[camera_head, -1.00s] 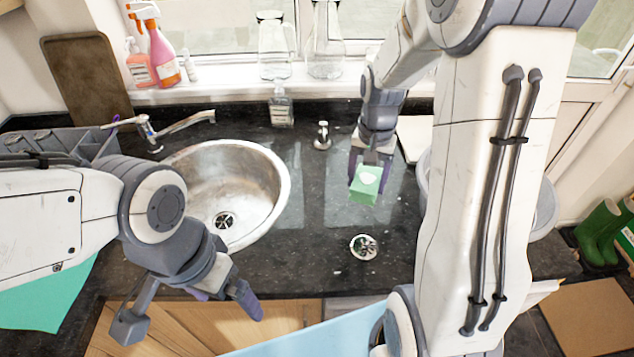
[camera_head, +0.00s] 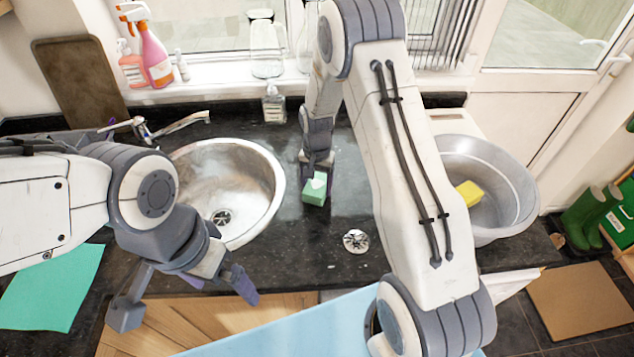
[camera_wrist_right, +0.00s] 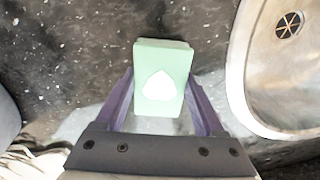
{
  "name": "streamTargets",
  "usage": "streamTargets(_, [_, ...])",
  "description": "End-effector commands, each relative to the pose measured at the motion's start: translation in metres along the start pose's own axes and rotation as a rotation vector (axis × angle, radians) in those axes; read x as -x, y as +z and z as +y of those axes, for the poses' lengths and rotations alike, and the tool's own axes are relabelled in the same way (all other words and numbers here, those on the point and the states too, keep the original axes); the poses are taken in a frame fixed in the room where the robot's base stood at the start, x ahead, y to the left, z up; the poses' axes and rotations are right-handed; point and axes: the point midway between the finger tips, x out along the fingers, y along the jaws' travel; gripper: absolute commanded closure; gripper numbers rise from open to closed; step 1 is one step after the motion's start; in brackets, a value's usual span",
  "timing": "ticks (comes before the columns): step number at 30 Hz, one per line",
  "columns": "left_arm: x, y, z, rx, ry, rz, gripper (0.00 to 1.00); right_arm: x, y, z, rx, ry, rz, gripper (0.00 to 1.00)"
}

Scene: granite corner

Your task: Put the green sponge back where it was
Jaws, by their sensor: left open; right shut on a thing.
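The green sponge (camera_head: 315,188) has a white mark on its face and is at the dark worktop just right of the sink. My right gripper (camera_head: 318,168) is shut on it from behind. The sponge also shows in the right wrist view (camera_wrist_right: 160,80), between the two fingers of the right gripper (camera_wrist_right: 160,100). I cannot tell whether its underside touches the worktop. My left gripper (camera_head: 188,300) is open and empty, low over the front edge of the worktop.
The round steel sink (camera_head: 262,215) lies left of the sponge. A round drain fitting (camera_head: 355,241) is in front of it. A grey basin (camera_head: 515,190) with a yellow sponge (camera_head: 468,194) stands at the right. A soap bottle (camera_head: 274,104) stands behind.

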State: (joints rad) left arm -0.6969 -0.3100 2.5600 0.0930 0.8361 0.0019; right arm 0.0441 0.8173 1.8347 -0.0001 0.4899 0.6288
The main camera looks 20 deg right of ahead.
Motion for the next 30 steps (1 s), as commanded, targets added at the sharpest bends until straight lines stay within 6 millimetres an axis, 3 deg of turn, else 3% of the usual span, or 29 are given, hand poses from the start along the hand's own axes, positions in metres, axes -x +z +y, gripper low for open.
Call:
streamTargets(12, [-0.002, 0.0, 0.0, 0.0, 0.0, 0.0, 0.0, -0.008, 0.0, 0.0, 0.0, 0.0, 0.001, 0.81])
streamTargets(13, [-0.002, 0.0, 0.0, 0.0, 0.0, 0.0, 0.0, -0.008, 0.0, 0.0, 0.0, -0.001, 0.001, 0.25])
streamTargets(15, [-0.001, 0.0, 0.0, 0.0, 0.0, 0.0, 0.0, -0.007, 0.0, 0.0, 0.0, -0.001, 0.001, 0.0])
streamTargets(26, [0.0, 0.0, 0.0, 0.0, 0.0, 0.0, 0.0, -0.001, -0.001, 0.0, 0.0, -0.001, 0.002, 0.0])
streamTargets(30, [-0.008, 0.0, -0.001, 0.0, 0.0, 0.0, 0.0, 0.019, -0.001, -0.001, 0.0, -0.004, 0.006, 0.0])
